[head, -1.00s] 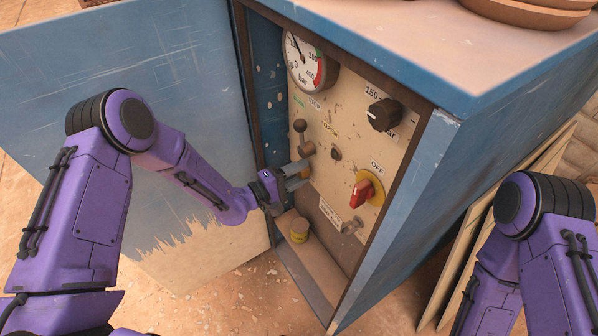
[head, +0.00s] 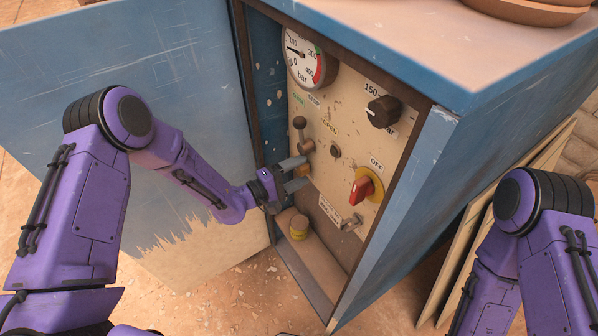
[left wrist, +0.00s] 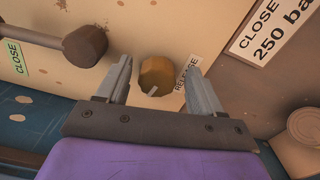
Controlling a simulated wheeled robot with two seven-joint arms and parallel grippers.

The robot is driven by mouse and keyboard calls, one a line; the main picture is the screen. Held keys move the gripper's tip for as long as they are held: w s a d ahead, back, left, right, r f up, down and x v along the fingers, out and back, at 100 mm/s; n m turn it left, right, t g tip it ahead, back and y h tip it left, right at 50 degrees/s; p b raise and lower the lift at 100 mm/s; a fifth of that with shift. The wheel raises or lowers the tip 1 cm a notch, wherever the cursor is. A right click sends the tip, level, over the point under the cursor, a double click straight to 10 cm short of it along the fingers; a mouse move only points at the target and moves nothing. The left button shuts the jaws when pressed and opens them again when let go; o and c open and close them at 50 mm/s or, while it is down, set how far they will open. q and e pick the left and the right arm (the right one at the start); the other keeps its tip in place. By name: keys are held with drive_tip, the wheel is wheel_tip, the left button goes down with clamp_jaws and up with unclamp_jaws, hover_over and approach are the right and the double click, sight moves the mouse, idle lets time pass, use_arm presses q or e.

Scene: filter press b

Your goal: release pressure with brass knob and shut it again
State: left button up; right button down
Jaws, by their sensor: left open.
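The round brass knob (left wrist: 157,74) sits on the cream panel beside a RELEASE label (left wrist: 187,72) in the left wrist view. A pale pointer on it aims down-left. My left gripper (left wrist: 160,76) is open, with one finger on each side of the knob and visible gaps. In the head view the left gripper (head: 299,174) is at the panel's lower left, and the knob (head: 303,171) is partly hidden by the fingers. The pressure gauge (head: 311,62) is at the panel's top left, its needle pointing left, near 100. My right arm shows, but its gripper is out of frame.
A dark-knobbed lever (head: 299,123) stands just above the left gripper. A red switch (head: 362,190) marked OFF and a black dial (head: 382,112) are to the right. The open blue door (head: 200,60) is at left. A small yellowish tin (head: 299,228) stands on the cabinet floor.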

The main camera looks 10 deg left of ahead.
use_arm(q)
drive_tip(key=v, duration=1)
drive_tip(key=shift+s, duration=0.1)
